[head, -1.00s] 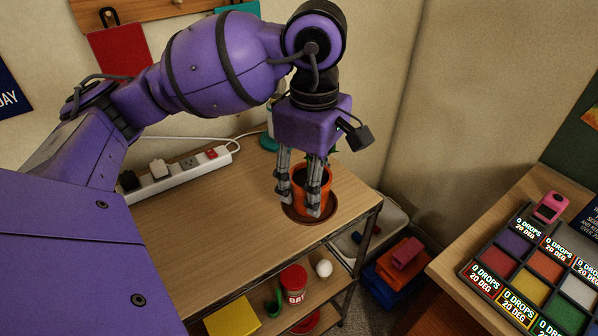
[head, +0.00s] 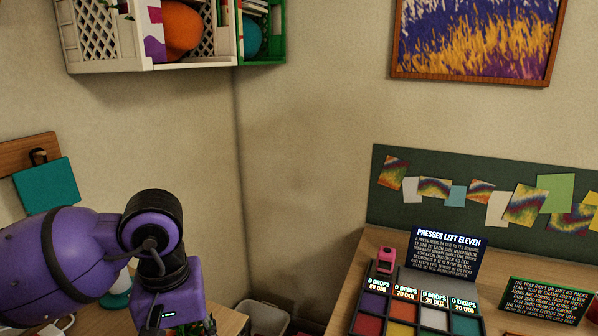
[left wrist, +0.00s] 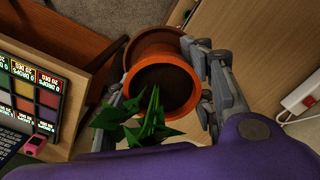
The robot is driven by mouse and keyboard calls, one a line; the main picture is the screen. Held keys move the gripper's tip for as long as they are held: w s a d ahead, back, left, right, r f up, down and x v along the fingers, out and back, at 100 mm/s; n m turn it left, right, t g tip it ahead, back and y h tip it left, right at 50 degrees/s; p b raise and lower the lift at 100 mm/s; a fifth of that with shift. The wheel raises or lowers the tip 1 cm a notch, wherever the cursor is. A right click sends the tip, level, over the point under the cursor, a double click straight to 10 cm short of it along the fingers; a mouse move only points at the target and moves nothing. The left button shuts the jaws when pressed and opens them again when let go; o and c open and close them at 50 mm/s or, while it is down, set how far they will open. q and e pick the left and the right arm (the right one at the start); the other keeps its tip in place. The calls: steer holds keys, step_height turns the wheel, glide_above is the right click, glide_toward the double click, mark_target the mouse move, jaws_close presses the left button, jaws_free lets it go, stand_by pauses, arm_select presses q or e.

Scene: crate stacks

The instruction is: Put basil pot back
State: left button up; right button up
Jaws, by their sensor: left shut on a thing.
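The basil pot (left wrist: 163,62) is an orange pot with dark soil and green leaves (left wrist: 145,122), seen from above in the left wrist view. My left gripper (left wrist: 162,78) is shut on it, one finger on each side. A reddish-brown edge, apparently the saucer, shows partly behind the pot; I cannot tell whether they touch. In the head view my left wrist (head: 165,290) is at the lower left, and its fingers and the pot are cut off below the frame. My right gripper is in neither view.
A wooden shelf top (left wrist: 265,50) lies beside the pot. A desk at the right holds a tray of coloured squares (head: 400,328), a pink device (head: 386,262) and a dark sign (head: 445,252). White (head: 105,70) and green (head: 262,50) crates are high on the left wall.

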arm_select(q)
steer(key=s+m+p, duration=0.1)
steer(key=m, duration=0.1)
steer(key=s+d+m+p, duration=0.1)
steer(key=shift+f+m, duration=0.1)
steer(key=shift+m, duration=0.3)
steer(key=shift+s+p, duration=0.35)
steer(key=shift+p, duration=0.15)
steer(key=shift+f, duration=0.25)
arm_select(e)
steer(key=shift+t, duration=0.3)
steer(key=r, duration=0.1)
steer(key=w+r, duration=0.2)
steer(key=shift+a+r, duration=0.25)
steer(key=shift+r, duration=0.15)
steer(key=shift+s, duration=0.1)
